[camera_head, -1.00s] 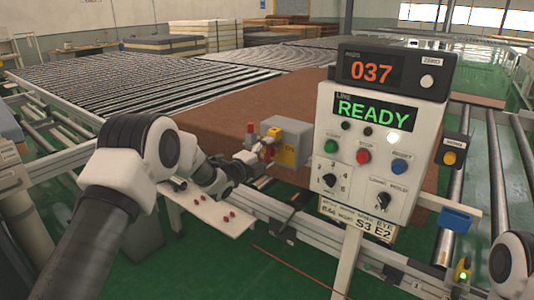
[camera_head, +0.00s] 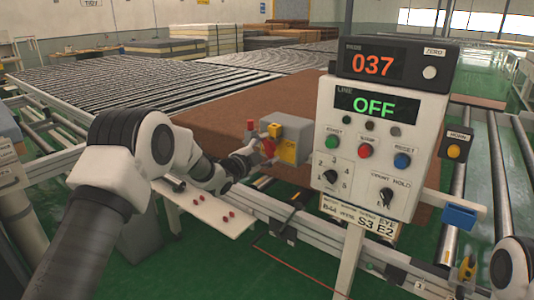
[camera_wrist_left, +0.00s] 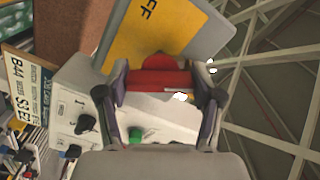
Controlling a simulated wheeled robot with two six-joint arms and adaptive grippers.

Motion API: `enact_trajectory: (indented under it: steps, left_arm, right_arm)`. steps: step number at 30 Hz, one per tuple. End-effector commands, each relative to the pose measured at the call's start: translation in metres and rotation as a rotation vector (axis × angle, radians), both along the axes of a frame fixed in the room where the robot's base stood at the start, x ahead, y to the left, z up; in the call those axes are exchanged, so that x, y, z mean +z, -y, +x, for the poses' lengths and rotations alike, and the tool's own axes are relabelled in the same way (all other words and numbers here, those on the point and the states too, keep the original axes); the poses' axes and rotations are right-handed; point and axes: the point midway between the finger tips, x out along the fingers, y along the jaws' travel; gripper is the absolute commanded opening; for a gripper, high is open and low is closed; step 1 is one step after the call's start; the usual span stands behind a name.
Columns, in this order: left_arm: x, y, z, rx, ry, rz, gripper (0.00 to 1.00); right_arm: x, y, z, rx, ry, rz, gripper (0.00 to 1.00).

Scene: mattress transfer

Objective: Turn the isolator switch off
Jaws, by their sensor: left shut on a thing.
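The isolator switch is a grey box (camera_head: 297,127) with a yellow plate (camera_head: 287,151), beside the control panel. In the left wrist view its yellow plate (camera_wrist_left: 150,28) shows the letters "FF". Its red handle (camera_wrist_left: 160,80) lies across between my left fingers. My left gripper (camera_head: 259,156) reaches the box from the left and is shut on the red handle; the gripper partly hides the handle in the head view. My right gripper is not in view. The control panel's display (camera_head: 376,105) reads "OFF" in green.
The control panel (camera_head: 350,150) stands on a post right of the isolator, with several buttons and knobs. A small white shelf (camera_head: 210,212) with red pieces is below my left arm. A brown mattress (camera_head: 215,110) lies behind on the rollers.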

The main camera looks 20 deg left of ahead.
Motion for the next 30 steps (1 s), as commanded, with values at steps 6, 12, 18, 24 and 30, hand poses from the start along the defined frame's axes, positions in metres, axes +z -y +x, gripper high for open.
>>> enact_trajectory:
  steps: [6, 12, 18, 24, 30]
  left_arm:
    - [-0.0013, -0.0001, -0.0001, 0.0, -0.071, -0.191, 0.31]
    - [-0.0008, 0.0001, -0.0001, 0.0, -0.136, -0.37, 0.31]
    - [-0.0004, 0.0001, -0.0001, 0.0, -0.201, -0.548, 0.31]
    - [-0.0002, 0.0001, -0.0001, 0.0, -0.263, -0.717, 0.31]
    - [0.0, 0.0001, -0.0001, 0.0, -0.312, -0.854, 0.31]
  right_arm:
    - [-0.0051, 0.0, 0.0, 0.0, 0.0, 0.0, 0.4]
    - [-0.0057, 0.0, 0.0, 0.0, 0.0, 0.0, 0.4]
    - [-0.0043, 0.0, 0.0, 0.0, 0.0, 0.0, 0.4]
    - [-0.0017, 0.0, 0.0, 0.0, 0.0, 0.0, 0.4]
    - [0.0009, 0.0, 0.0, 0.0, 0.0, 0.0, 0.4]
